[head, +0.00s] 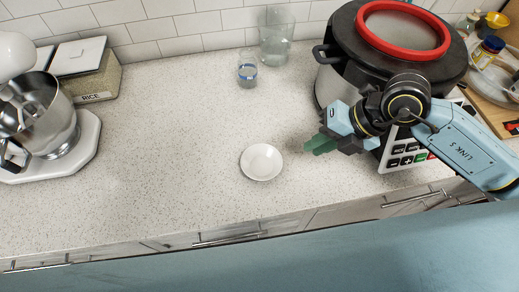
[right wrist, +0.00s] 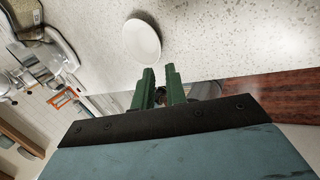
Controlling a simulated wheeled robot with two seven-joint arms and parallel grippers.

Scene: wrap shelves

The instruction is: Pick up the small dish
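The small white dish (head: 261,161) lies flat and empty on the speckled counter, near its front edge. My right gripper (head: 316,146) is to the right of the dish in the head view, apart from it, with its green fingers pointing left toward it. In the right wrist view the dish (right wrist: 141,41) shows beyond the fingertips. The two green fingers of the right gripper (right wrist: 159,72) stand apart there, with nothing held between them. My left gripper is not in view.
A large cooker (head: 335,85) stands behind my right arm. A glass (head: 247,72) and a clear pitcher (head: 275,45) stand at the back. A stand mixer (head: 75,150) and a rice box (head: 98,82) are at the left. The counter around the dish is clear.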

